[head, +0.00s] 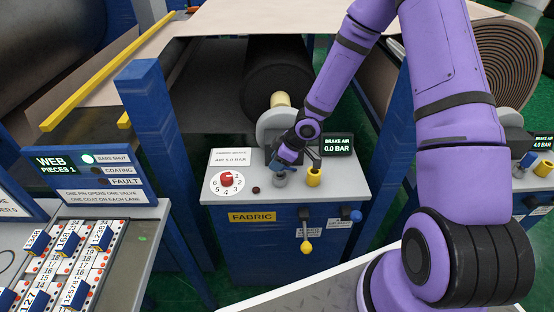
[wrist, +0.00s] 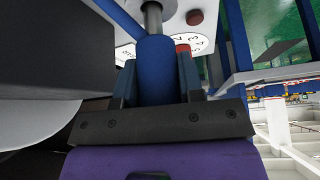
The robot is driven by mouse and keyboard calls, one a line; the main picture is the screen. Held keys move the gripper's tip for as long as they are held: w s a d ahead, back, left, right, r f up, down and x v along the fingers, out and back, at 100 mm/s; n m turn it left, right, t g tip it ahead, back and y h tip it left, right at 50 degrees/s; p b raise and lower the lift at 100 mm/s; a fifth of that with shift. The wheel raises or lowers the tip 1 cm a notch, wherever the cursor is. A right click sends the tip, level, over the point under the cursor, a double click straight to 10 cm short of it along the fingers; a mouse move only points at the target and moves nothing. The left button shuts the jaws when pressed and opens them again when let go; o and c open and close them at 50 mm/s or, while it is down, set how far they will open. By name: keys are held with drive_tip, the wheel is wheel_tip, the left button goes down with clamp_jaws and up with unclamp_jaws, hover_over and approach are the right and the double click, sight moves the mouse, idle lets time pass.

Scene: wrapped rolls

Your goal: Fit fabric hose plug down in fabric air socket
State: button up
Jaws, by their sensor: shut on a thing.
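My gripper (head: 285,163) is over the top of the fabric stand (head: 232,188). In the wrist view my gripper (wrist: 152,85) is shut on a blue hose plug (wrist: 155,65), which lies between its two fingers. A short grey round socket (head: 280,180) stands on the stand top right under the gripper. The wrist view shows a grey metal piece (wrist: 152,15) in line with the plug's end. I cannot tell whether the plug is seated in the socket or just above it. The brake air display (head: 338,145) reads 0.0 BAR.
A yellow post (head: 314,177) stands just right of the grey socket. A white dial with a red knob (head: 227,180) lies to the left. A dark roll (head: 275,80) is behind.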

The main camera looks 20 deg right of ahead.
drive_tip(key=shift+f, duration=0.95)
drive_tip(key=o, duration=1.1)
drive_tip(key=shift+c, duration=0.2)
drive_tip(key=v, duration=1)
drive_tip(key=shift+r, duration=0.25)
drive_tip(key=shift+d, duration=0.2)
